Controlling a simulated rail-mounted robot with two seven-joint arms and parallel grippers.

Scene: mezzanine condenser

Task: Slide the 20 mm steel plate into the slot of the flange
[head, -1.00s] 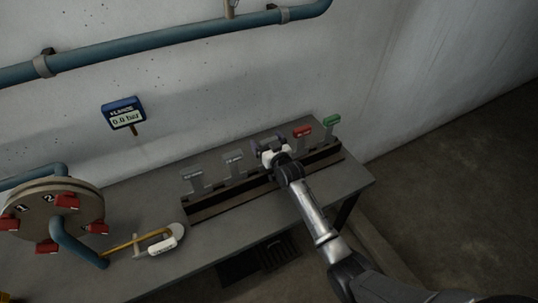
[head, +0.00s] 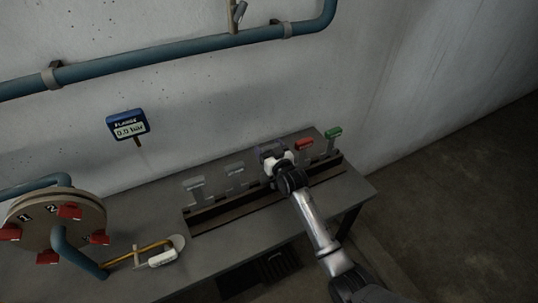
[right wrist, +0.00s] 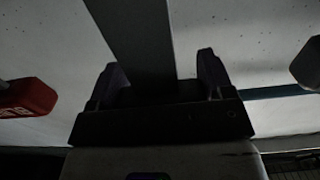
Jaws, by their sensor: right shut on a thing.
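The flange (head: 38,232) is a round disc with numbers and several red tags at the left of the head view; its slot cannot be made out. A rack (head: 215,215) on the bench holds upright plates with coloured tops. My right gripper (head: 272,153) is over the middle of the rack. In the right wrist view its fingers (right wrist: 155,78) are shut on a grey plate (right wrist: 138,35), which stands between them. The plate's lower part and its label are hidden in the head view, so its thickness cannot be read. My left gripper is not in view.
Two grey-topped plates (head: 235,170) stand left of my gripper, and a red-topped (head: 304,145) and a green-topped plate (head: 333,132) stand right. A blue pipe (head: 160,63) runs along the wall above a gauge (head: 127,124).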

